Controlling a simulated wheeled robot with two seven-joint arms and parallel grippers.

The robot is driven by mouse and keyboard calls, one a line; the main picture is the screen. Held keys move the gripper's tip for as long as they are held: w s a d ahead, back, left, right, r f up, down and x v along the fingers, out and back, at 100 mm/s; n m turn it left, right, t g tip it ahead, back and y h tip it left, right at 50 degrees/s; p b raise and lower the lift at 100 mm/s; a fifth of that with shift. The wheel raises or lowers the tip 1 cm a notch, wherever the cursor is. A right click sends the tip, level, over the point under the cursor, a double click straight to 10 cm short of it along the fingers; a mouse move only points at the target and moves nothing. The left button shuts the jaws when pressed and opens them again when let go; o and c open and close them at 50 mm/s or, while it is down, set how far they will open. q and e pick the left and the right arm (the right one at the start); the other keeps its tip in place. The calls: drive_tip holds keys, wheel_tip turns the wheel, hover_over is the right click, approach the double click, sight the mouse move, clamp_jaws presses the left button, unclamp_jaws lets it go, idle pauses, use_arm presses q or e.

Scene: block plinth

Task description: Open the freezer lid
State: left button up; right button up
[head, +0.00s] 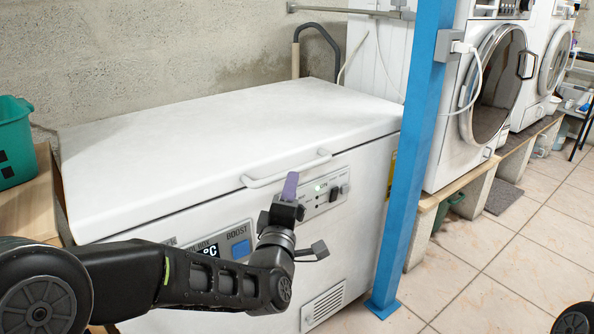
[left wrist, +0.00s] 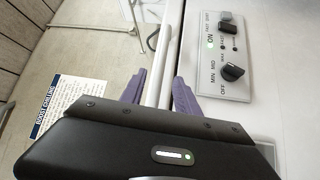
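The white chest freezer's lid (head: 200,135) is shut and lies flat on the white body. Its white bar handle (head: 270,178) runs along the front edge; it also shows in the left wrist view (left wrist: 166,50). My left gripper (head: 291,185) is at the handle's right part, in front of the freezer. In the left wrist view its two purple fingers (left wrist: 160,85) are apart, one on each side of the handle bar, with gaps between bar and fingers. I cannot tell how deep the bar sits between them. My right gripper is not in view.
A control panel (head: 325,194) with knobs sits just right of the handle. A blue post (head: 412,150) stands close to the freezer's right side. A green basket (head: 14,145) is at the left. Washing machines (head: 500,80) stand beyond the post; tiled floor is free at right.

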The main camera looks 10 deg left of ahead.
sight(296, 170)
use_arm(q)
drive_tip(key=w, duration=0.5)
drive_tip(key=w+r, duration=0.1)
drive_tip(key=w, duration=0.1)
drive_tip(key=shift+w+a+b, duration=0.35)
drive_tip(key=shift+b, duration=0.05)
clamp_jaws()
idle(1.1)
